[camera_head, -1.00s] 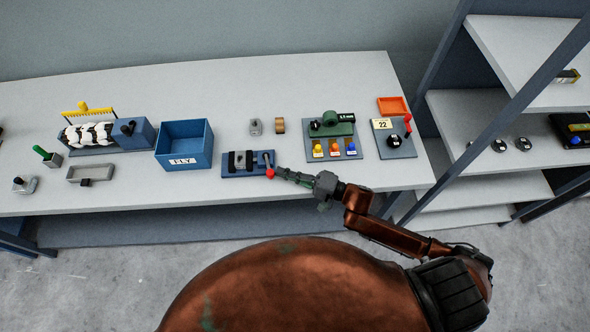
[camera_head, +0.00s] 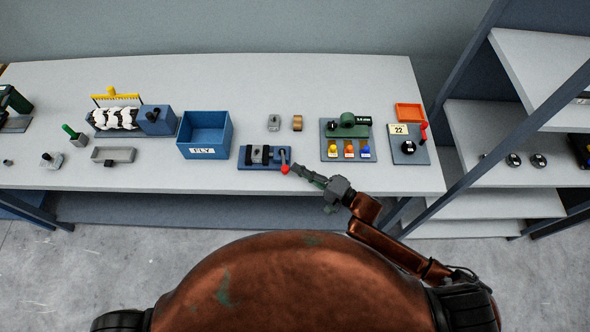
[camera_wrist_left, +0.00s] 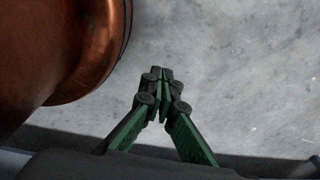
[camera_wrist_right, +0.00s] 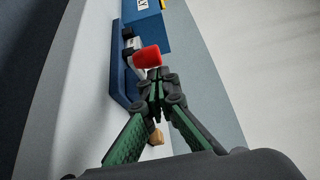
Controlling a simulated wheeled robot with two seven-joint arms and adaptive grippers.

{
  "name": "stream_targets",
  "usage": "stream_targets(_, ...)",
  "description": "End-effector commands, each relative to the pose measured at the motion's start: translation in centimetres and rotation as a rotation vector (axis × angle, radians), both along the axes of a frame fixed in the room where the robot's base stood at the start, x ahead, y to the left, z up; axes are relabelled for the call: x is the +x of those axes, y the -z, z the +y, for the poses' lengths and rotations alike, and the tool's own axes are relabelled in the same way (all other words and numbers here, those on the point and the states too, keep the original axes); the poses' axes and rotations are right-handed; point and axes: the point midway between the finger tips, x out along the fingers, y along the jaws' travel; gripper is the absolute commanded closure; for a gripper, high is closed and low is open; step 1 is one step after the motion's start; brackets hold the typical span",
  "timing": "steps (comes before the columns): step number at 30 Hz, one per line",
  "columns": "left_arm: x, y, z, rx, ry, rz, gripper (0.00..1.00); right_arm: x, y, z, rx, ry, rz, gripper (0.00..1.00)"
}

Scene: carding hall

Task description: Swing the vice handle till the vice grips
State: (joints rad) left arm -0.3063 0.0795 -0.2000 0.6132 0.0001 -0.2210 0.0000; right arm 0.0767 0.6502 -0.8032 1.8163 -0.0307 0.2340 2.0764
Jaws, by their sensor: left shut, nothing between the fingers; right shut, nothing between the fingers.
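My left gripper (camera_wrist_left: 162,75) is shut and empty above the floor, seen only in the left wrist view.
A blue box (camera_head: 205,133) labelled FLY stands left of the vice. A panel (camera_head: 346,143) with coloured knobs and a panel (camera_head: 408,146) with a red lever stand to the right. A small grey block (camera_head: 273,122) and brass piece (camera_head: 297,122) lie behind the vice.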

Motion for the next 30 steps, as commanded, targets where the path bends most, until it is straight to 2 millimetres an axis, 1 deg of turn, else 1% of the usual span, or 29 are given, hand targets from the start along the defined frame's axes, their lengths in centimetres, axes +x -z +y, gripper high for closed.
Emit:
stream_targets(1, 0.4, -0.5, 0.0, -0.001, 0.001, -0.005, 1.0, 0.2, -0.1, -1.3, -0.008, 0.004, 0.001, 1.0)
stream_targets(2, 0.6, -0.7, 0.0, 0.0, 0.001, -0.008, 1.0, 0.3, 0.0, -2.0, -0.009, 0.004, 0.0, 1.0)
stream_targets(3, 0.8, -0.7, 0.0, 0.0, 0.001, -0.011, 1.0, 0.1, 0.2, -3.0, -0.009, 0.006, 0.003, 1.0)
stream_targets(6, 1.4, -0.4, 0.0, 0.0, 0.003, -0.019, 1.0, -1.4, 0.4, -5.1, -0.009, 0.008, 0.005, 1.0)
stream_targets(9, 1.9, -0.3, -0.1, -0.001, 0.005, -0.025, 1.0, -2.5, 0.4, -7.0, -0.008, 0.008, 0.006, 1.0)
stream_targets(12, 1.8, -0.2, -0.1, -0.002, 0.004, -0.024, 1.0, -3.5, 0.4, -8.5, -0.008, 0.008, 0.004, 1.0)
stream_targets(15, 1.5, -0.1, -0.1, -0.001, 0.003, -0.019, 1.0, -4.2, 0.4, -9.7, -0.008, 0.008, 0.005, 1.0)
stream_targets(21, 1.1, 0.0, 0.0, -0.001, 0.002, -0.015, 1.0, -4.8, 0.3, -10.8, -0.006, 0.007, 0.005, 1.0)
stream_targets(30, 1.0, 0.0, 0.0, -0.001, 0.002, -0.014, 1.0, -4.9, 0.3, -10.9, -0.006, 0.007, 0.005, 1.0)
